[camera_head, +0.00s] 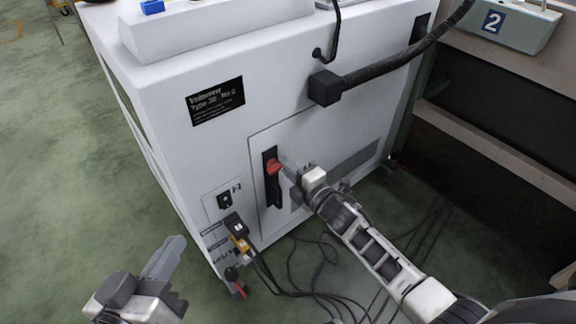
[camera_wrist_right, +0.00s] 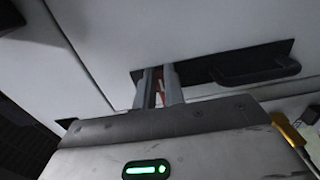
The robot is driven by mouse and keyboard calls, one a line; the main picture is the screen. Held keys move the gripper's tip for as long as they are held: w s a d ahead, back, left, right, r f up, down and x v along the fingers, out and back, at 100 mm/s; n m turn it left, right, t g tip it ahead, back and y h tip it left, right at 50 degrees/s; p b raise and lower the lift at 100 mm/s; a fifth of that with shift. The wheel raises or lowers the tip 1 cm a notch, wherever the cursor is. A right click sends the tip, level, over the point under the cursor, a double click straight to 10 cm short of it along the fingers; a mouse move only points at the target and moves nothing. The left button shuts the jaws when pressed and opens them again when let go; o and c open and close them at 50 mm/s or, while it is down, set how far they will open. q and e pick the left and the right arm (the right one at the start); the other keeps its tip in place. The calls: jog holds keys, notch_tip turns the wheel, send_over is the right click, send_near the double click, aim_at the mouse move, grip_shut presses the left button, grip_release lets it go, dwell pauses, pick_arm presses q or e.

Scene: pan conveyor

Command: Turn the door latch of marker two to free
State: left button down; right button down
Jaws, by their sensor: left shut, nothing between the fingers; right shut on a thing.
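The door latch (camera_head: 273,167) is a small red lever on a black vertical plate (camera_head: 273,190) on the white machine's side door. My right gripper (camera_head: 283,165) reaches it from the right and is shut on it. In the right wrist view, red of the latch (camera_wrist_right: 160,88) shows between the two grey fingers (camera_wrist_right: 159,92); the rest of the latch is hidden by them. The black plate (camera_wrist_right: 230,65) shows there too. My left gripper (camera_head: 165,258) is shut and empty, low at the left over the green floor, apart from the machine.
The white machine (camera_head: 160,130) carries a black label and a thick black hose (camera_head: 400,60). Below the door are plugs and a yellow connector (camera_head: 240,243), with black cables (camera_head: 315,275) loose on the floor. Floor at the left is clear.

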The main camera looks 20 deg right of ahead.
jog(key=shift+s+a+f, duration=0.15)
jog(key=shift+a, duration=0.25)
jog(key=c, duration=1.5)
grip_release()
jog(key=shift+d, duration=0.1)
